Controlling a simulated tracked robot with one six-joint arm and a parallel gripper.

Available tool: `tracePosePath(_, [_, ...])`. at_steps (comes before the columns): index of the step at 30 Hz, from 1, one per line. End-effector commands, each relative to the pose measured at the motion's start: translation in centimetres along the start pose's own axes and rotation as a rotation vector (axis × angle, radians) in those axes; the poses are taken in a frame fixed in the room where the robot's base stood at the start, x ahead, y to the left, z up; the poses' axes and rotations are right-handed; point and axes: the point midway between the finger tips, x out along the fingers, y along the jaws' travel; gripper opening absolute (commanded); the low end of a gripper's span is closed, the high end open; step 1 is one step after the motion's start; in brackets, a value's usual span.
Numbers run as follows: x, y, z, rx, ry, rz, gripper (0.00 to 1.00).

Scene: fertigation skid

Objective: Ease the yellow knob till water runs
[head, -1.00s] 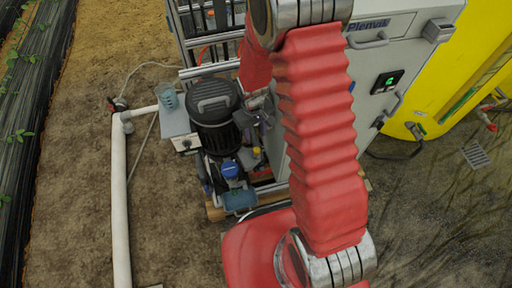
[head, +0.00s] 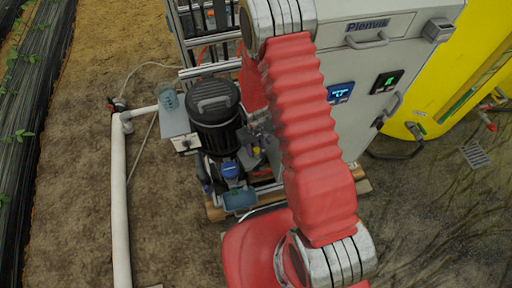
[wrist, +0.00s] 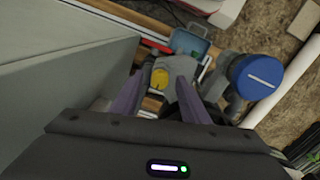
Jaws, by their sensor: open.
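The small yellow knob (wrist: 159,78) shows in the wrist view between the tips of my two fingers, on grey fittings low on the skid. It is a tiny yellow spot in the head view (head: 257,150). My gripper (wrist: 162,74) is open, with one finger to each side of the knob in the picture. I cannot tell whether the fingers touch it or how deep they reach. In the head view my gripper (head: 256,137) is small and dark, just above the knob and beside the black pump. No running water can be made out.
A large blue cap (wrist: 258,76) stands close to the right of my fingers in the wrist view. The grey cabinet (head: 372,62) is close on the other side. The black pump (head: 214,112) and a clear beaker (head: 168,97) on a small shelf stand left.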

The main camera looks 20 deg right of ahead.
Motion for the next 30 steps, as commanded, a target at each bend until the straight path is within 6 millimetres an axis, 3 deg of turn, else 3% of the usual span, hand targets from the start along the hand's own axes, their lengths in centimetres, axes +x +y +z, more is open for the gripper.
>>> tracePosePath(10, [0.32,-0.02,-0.01,0.000,0.001,0.000,0.41])
tracePosePath(27, [0.30,-0.04,-0.01,-0.001,0.000,0.000,0.02])
tracePosePath(30, [0.30,-0.04,-0.01,-0.001,0.000,0.000,0.00])
